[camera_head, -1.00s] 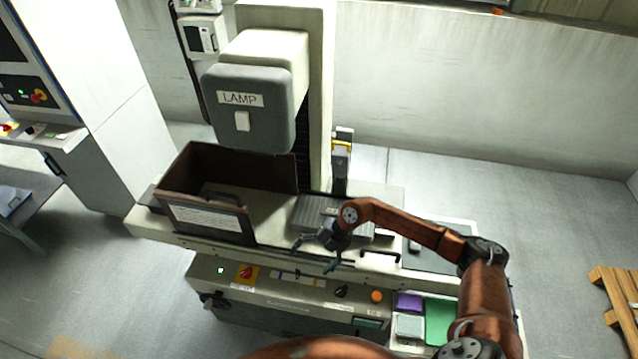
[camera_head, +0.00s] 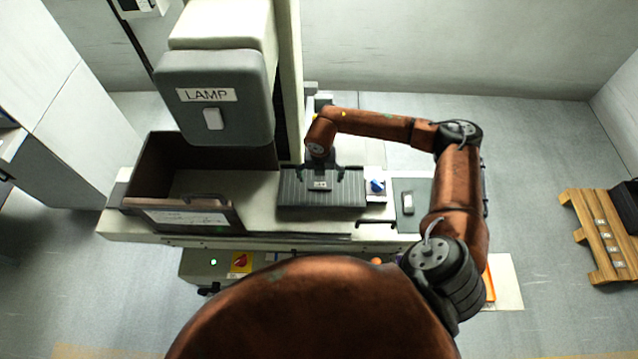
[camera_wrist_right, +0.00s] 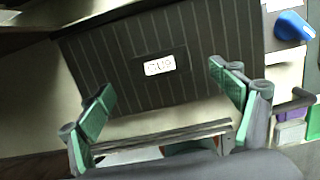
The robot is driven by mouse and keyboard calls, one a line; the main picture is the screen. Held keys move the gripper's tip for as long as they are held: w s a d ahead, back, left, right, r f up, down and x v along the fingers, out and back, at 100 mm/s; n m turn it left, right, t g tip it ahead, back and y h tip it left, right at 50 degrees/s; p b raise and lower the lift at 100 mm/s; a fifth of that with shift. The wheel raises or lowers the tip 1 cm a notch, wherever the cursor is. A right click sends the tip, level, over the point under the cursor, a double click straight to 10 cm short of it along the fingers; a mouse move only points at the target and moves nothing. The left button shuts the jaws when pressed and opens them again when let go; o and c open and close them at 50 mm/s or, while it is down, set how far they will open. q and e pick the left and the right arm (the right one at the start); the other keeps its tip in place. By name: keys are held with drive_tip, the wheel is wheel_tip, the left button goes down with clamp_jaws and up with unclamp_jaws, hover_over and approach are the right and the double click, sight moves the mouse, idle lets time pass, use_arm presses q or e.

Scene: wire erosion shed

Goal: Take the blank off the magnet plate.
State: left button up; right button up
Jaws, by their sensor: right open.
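The magnet plate (camera_head: 350,193) is a dark grey ribbed slab on the machine bed, and it fills the middle of the right wrist view (camera_wrist_right: 100,60). On it lies a small dark flat block with a pale label, which looks like the blank (camera_head: 320,185); the wrist view shows it too (camera_wrist_right: 158,66). My right gripper (camera_head: 320,172) is open above the plate. In the wrist view its green-padded fingers (camera_wrist_right: 162,82) stand wide apart, with the blank beyond and between them. Nothing is held. My left gripper is not in view.
A brown open-topped box (camera_head: 150,180) and the grey LAMP head (camera_head: 212,105) stand to the left of the plate. A blue knob (camera_head: 377,186) sits at the plate's right end.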

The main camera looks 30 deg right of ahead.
sight(320, 184)
drive_tip(key=f, duration=0.2)
drive_tip(key=f+p, duration=0.1)
drive_tip(key=f, duration=0.1)
drive_tip(key=shift+w+d+f, duration=0.1)
drive_tip(key=shift+w+f, duration=0.1)
drive_tip(key=shift+f, duration=0.2)
drive_tip(key=shift+c, duration=0.7)
drive_tip(key=shift+w+r, duration=0.1)
drive_tip(key=c, duration=1.6)
